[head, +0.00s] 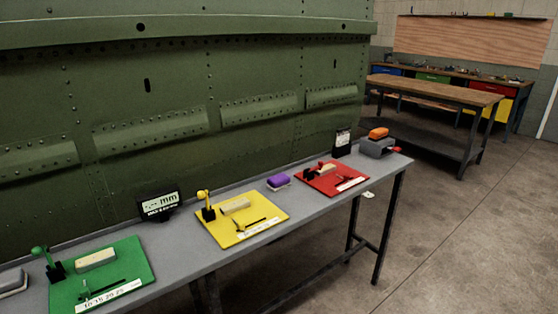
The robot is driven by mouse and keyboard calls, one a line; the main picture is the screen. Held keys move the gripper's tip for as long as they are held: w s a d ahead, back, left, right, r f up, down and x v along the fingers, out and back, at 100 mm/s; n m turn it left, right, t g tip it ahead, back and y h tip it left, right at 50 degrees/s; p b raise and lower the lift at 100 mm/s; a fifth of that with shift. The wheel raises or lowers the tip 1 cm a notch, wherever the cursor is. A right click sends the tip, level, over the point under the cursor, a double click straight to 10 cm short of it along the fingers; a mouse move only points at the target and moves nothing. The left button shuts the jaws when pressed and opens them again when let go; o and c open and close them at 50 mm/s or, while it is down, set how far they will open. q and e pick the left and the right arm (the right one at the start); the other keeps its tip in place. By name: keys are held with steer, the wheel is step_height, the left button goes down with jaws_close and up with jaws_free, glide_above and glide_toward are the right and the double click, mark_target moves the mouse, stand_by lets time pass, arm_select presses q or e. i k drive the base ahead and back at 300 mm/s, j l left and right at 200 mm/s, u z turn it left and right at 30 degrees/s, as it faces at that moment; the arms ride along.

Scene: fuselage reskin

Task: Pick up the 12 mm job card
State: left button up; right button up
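I cannot make out a job card marked 12 mm in the head view. A small white piece (368,194) shows just past the bench's front edge near its right end; it is too small to read, and I cannot tell what it rests on. A dark stand with a white face (342,143) stands at the bench's back right, its print unreadable. Neither of my grippers is in view.
The grey bench (325,212) runs along a green riveted fuselage wall (150,90). On it are green (135,258), yellow (272,212) and red (350,180) boards, a purple block (278,181) and a dark "mm" display (160,204). Floor at right is clear.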

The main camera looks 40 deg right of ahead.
mark_target(343, 134)
steer(key=z, duration=1.7)
steer(key=i+l+u, duration=0.1)
steer(key=u, duration=0.8)
steer(key=i+l+u, duration=0.25)
steer(key=l, duration=0.15)
steer(key=l+u, duration=0.3)
steer(key=l, duration=0.15)
steer(key=i+l+u, duration=0.25)
steer(key=l, duration=0.2)
steer(key=l+u, duration=0.3)
steer(key=l, duration=0.15)
steer(key=k, duration=0.05)
